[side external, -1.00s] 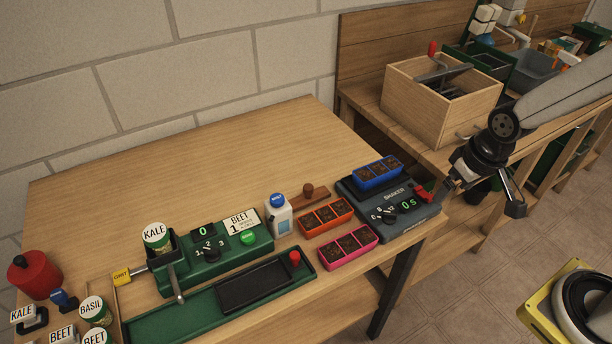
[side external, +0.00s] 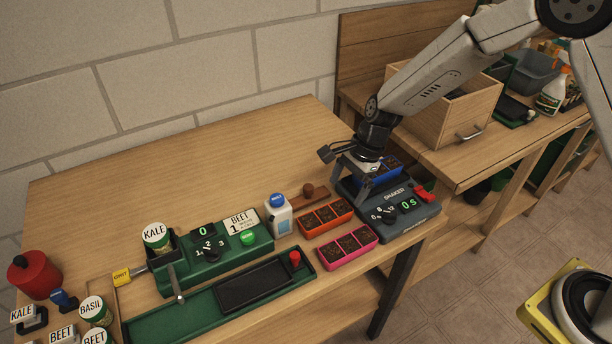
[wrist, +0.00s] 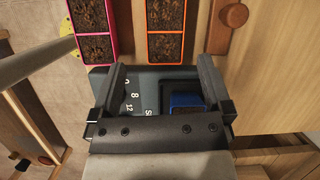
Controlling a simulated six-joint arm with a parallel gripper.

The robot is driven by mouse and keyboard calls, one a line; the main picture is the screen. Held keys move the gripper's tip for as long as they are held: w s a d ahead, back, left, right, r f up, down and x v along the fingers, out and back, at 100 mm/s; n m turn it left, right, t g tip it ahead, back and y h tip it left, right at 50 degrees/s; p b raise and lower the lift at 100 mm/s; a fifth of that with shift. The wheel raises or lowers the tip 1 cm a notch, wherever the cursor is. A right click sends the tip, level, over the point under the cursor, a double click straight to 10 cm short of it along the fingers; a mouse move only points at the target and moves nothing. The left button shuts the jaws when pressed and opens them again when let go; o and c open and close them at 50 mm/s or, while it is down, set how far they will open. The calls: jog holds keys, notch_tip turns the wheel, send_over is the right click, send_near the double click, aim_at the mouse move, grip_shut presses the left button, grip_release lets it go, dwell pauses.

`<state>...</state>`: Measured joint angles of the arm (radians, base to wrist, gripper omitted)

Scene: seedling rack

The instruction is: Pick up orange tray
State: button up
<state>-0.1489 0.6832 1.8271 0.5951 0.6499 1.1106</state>
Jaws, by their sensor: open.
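The orange tray (side external: 326,219) holds dark soil in several cells. It stands on the table between the white bottle and the shaker, behind the pink tray. In the wrist view the orange tray (wrist: 165,47) lies just beyond my fingertips, at top centre. My gripper (side external: 360,190) is open and empty, over the shaker (side external: 407,226) and the blue tray on it. In the wrist view the fingers of my gripper (wrist: 162,75) are wide apart and frame part of the shaker. The blue tray (side external: 387,169) is partly hidden by my gripper.
A pink tray (side external: 347,248) stands close in front of the orange one. A white bottle (side external: 279,214) and a wooden tool with a knob (side external: 308,190) stand close to its left and behind. A green seeder (side external: 212,252) is further left. The table's back area is clear.

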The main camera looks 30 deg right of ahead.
aim_at(327, 213)
jog(key=shift+w+a+f+m+y, duration=0.3)
jog(key=shift+w+a+f+m, duration=0.25)
jog(key=shift+a+m, duration=0.2)
jog(key=shift+x, duration=1.25)
jog(key=shift+f, duration=0.1)
jog(key=shift+s+x, duration=0.15)
jog(key=shift+x, duration=0.65)
jog(key=shift+s+x, duration=0.15)
jog(key=shift+x, duration=1.55)
jog(key=shift+a, duration=0.15)
jog(key=c, duration=1.3)
